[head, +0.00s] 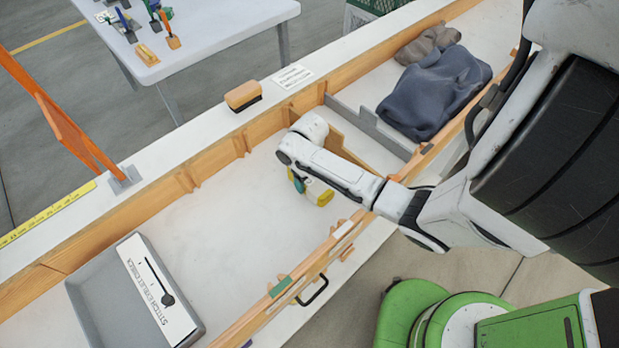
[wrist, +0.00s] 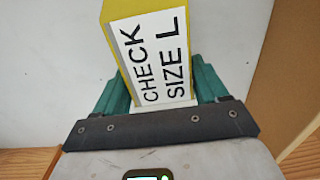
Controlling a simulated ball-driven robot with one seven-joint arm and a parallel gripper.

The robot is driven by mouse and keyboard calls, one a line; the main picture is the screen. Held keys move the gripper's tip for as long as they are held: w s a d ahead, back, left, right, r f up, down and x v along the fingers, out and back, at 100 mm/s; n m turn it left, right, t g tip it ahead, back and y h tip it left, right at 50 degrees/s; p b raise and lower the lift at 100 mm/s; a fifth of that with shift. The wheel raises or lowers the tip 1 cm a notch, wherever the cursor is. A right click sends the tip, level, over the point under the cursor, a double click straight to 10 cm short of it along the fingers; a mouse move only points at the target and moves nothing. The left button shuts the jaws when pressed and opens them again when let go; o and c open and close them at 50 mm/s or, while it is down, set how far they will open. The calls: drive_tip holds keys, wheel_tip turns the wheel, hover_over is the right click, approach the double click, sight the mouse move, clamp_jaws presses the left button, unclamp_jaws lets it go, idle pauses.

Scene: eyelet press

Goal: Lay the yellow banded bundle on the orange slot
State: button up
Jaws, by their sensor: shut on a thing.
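The yellow bundle (head: 319,193) is at my gripper (head: 305,187), low inside the long wooden-sided tray (head: 225,225), just left of the cardboard-brown divider. In the wrist view the yellow bundle (wrist: 117,30) carries a white label reading "CHECK SIZE L". The teal fingers of my gripper (wrist: 162,88) are shut on its two sides. The arm covers part of the bundle in the head view. Whether it touches the tray floor, I cannot tell. I cannot make out an orange slot in either view.
A grey cloth heap (head: 433,92) lies in the right compartment. A grey bin (head: 190,325) with a label stands at the lower left. A brush-like block (head: 243,95) sits on the far ledge. An orange frame (head: 70,130) rises at left. The tray's middle floor is clear.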

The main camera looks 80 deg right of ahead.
drive_tip(key=shift+f, duration=0.15)
drive_tip(key=o, duration=1.3)
wheel_tip(320, 180, up, 12)
drive_tip(key=shift+r, duration=0.2)
